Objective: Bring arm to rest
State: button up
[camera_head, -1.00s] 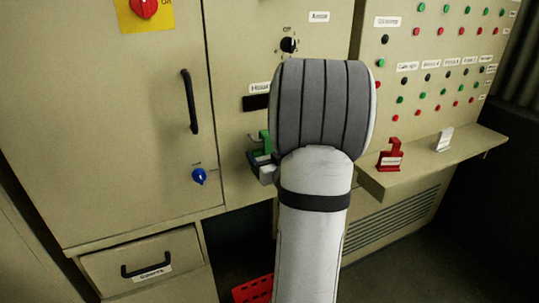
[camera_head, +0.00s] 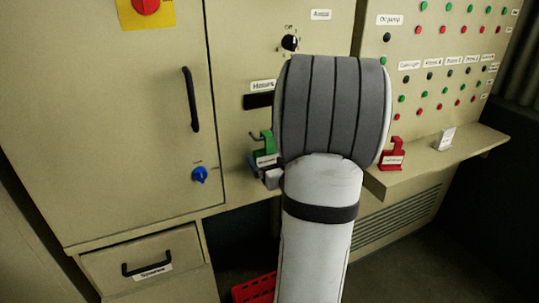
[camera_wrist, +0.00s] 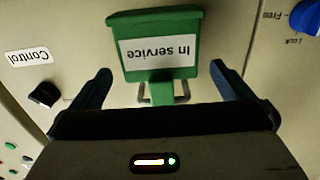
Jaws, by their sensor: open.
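My arm (camera_head: 322,195) reaches up across the middle of the head view and hides part of the cabinet front. Its wide grey-banded joint (camera_head: 335,110) is nearest the camera. My gripper (camera_wrist: 160,76) is open in the wrist view, its two dark blue fingers spread apart. A green "In service" tag (camera_wrist: 155,28), upside down in this view, shows between and beyond the fingertips, with clear gaps to both. A metal loop shows at the tag's narrow end. In the head view the green tag (camera_head: 266,141) is just above my partly hidden gripper (camera_head: 262,165).
The cabinet has a blue knob (camera_head: 200,175), a black door handle (camera_head: 190,99), a black selector (camera_head: 290,43) and a red rotary switch (camera_head: 146,4). A ledge (camera_head: 440,160) at right holds a red tag (camera_head: 393,155) and white card (camera_head: 446,138). A red crate (camera_head: 254,288) lies low.

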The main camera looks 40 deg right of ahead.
jog(key=b+v, duration=0.1)
jog(key=v, duration=0.4)
jog(key=w+a+g+p, duration=0.2)
jog(key=a+g, duration=0.5)
jog(key=a, duration=0.3)
jog(key=s+a+n+g+y+p, duration=0.2)
jog(key=s+a+g+y, duration=0.2)
jog(key=s+a, duration=0.9)
jog(key=a+g, duration=0.3)
jog(key=a, duration=0.1)
jog(key=shift+s+a+r+n+g+p, duration=0.2)
jog(key=shift+s+a+n+g+p, duration=0.1)
jog(key=shift+s+a+n+g, duration=0.1)
jog(key=shift+c, duration=0.2)
dwell(0.4)
